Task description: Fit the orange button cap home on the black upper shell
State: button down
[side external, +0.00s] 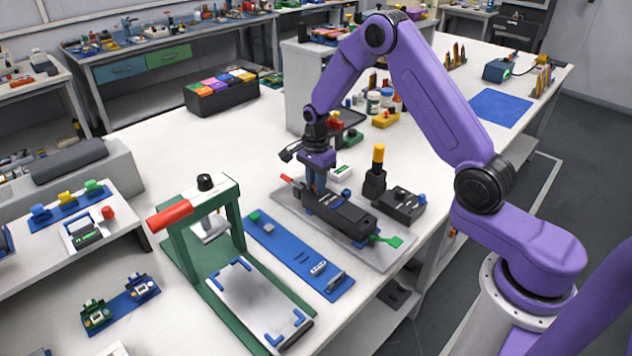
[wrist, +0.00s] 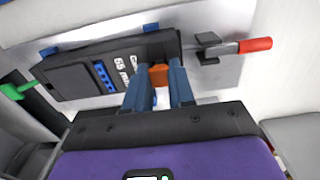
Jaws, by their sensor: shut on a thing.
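The black upper shell (side external: 345,214) lies on a grey plate (side external: 378,255) on the white table. In the wrist view the shell (wrist: 75,80) has white print and blue parts on its face. My gripper (side external: 318,190) points down at the shell's left end. In the wrist view my blue fingers (wrist: 156,77) are shut on the orange button cap (wrist: 158,74), which sits between the tips at the shell's edge. The fingers partly cover the cap, and I cannot tell whether it touches the shell or is seated. The side view does not show the cap.
A red-handled clamp (wrist: 240,46) and a green lever (side external: 388,241) stand at the plate's ends. A black box with a blue knob (side external: 398,205) and a yellow-topped black post (side external: 376,175) stand close behind. A blue strip (side external: 295,255) and a green press (side external: 190,235) lie left.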

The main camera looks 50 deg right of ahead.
jog(key=shift+f, duration=0.5)
jog(key=shift+r, duration=0.5)
jog(key=shift+s+d, duration=0.1)
dwell(1.6)
jog(key=shift+f, duration=0.45)
jog(key=shift+r, duration=0.45)
dwell(0.6)
jog(key=shift+f, duration=0.4)
jog(key=c, duration=0.9)
grip_release()
notch_tip(320, 180, up, 17)
jog(key=shift+r, duration=0.2)
